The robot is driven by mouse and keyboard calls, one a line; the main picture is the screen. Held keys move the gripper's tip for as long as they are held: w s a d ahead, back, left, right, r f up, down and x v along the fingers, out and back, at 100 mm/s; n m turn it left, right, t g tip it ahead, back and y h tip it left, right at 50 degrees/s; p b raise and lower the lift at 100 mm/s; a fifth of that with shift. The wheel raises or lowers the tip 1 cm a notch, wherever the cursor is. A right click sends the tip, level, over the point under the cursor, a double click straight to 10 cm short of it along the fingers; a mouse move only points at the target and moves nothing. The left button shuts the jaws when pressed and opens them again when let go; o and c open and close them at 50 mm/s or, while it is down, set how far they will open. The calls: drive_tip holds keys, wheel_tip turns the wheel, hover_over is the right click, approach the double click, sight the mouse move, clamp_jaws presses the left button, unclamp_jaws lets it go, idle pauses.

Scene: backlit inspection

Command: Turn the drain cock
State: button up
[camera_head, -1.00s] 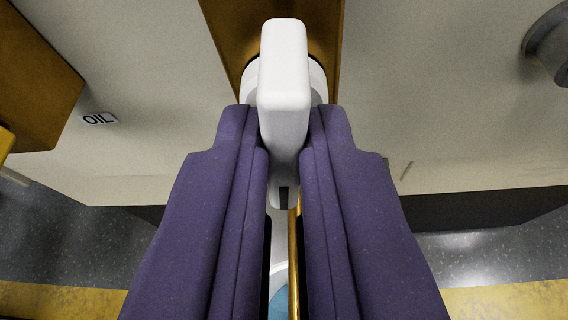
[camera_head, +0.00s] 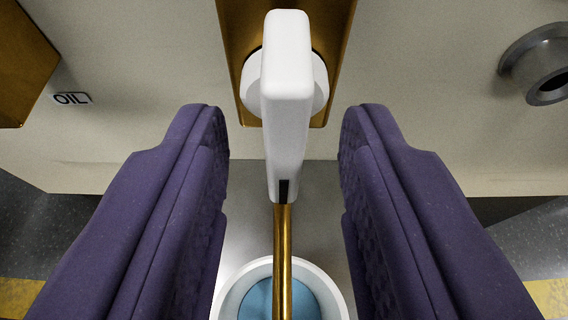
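The drain cock has a white lever handle (camera_head: 286,115) that points down the picture from a round white hub (camera_head: 319,82) on a brown mounting plate (camera_head: 233,25). A dark slot shows at the handle's lower end. My gripper (camera_head: 284,125) is open, with one purple finger on each side of the handle. Clear gaps show between the handle and both fingers, and nothing is held.
A brass tube (camera_head: 283,255) runs below the handle, over a white-rimmed round vessel (camera_head: 232,290) with blue inside. A grey pipe stub (camera_head: 540,62) sticks out at right.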

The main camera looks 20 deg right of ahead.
drive_tip(key=shift+r, duration=0.1)
drive_tip(key=p+v, duration=0.3)
drive_tip(key=v, duration=0.4)
drive_tip(key=shift+s, duration=0.3)
drive_tip(key=shift+a, duration=0.15)
